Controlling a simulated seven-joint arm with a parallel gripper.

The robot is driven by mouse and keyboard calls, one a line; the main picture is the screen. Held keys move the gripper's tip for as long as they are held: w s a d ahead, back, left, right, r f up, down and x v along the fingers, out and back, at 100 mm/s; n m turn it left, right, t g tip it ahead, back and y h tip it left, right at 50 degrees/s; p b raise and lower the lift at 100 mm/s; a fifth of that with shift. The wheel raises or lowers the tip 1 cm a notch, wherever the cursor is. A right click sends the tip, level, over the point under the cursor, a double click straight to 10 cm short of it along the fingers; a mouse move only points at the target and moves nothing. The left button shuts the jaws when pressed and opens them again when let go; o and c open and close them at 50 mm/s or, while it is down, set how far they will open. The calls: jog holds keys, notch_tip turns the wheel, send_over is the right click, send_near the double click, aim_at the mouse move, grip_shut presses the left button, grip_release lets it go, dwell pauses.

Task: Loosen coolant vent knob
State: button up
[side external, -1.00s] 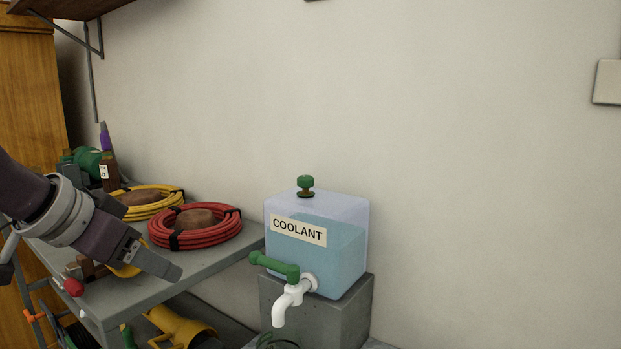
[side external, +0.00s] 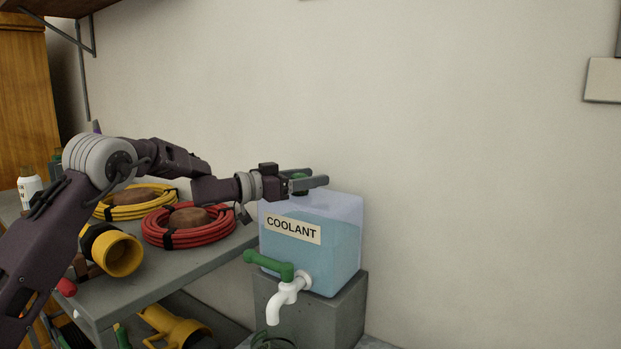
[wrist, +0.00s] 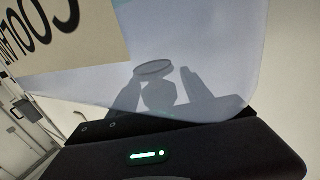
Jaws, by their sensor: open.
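The green coolant vent knob (side external: 299,176) stands on top of the translucent coolant tank (side external: 340,235) in the side view, partly hidden by my gripper. My gripper (side external: 318,177) is level with the knob, reaching in from the left with its jaws open. One finger appears on the near side of the knob and one on the far side; contact cannot be told. In the wrist view the tank (wrist: 190,50) fills the middle, with grey silhouettes of fingers and a round knob shape on it. The knob itself is not clearly shown there.
The tank sits on a grey block (side external: 340,310), with a white tap (side external: 285,295) and green tap handle (side external: 268,264) in front. A red hose coil (side external: 190,228) and yellow hose coil (side external: 135,203) lie on the bench at left. Space right of the tank is free.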

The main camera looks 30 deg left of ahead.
aim_at(298, 176)
jog(key=shift+w+d, duration=0.1)
jog(key=shift+w, duration=0.15)
grip_shut()
jog(key=shift+n+y, duration=0.3)
jog(key=shift+y, duration=0.1)
